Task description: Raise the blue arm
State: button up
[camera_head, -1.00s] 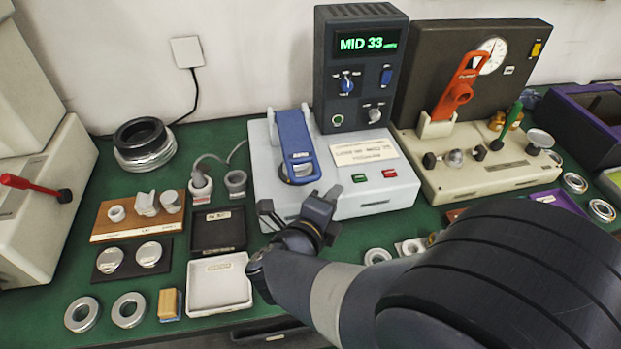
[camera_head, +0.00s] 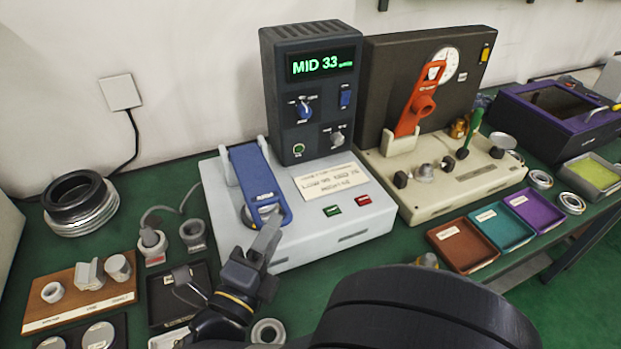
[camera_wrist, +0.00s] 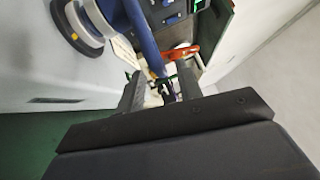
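The blue arm (camera_head: 257,183) lies lowered on the pale grey tester (camera_head: 325,230), its free end over a round seat. In the wrist view the blue arm (camera_wrist: 146,42) shows as a bar running down toward the space between my fingers. My gripper (camera_head: 228,243) is open and empty, just in front of the arm's free end. Its right finger shows close to that end; I cannot tell whether they touch. In the wrist view my gripper (camera_wrist: 162,88) has its two fingers apart. The display (camera_head: 322,64) reads MID 33.
A beige gauge with a red lever (camera_head: 416,100) stands right of the tester. A knob panel (camera_head: 312,110) rises behind it. Brown, teal and purple trays (camera_head: 502,226) lie at the right. A wooden part board (camera_head: 80,300) and cups (camera_head: 193,234) are at the left.

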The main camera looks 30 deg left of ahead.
aim_at(259, 187)
jog(key=w, duration=0.4)
jog(key=shift+w+a+r, duration=0.2)
jog(key=shift+w+r, duration=0.05)
jog(key=shift+c, duration=0.5)
grip_shut()
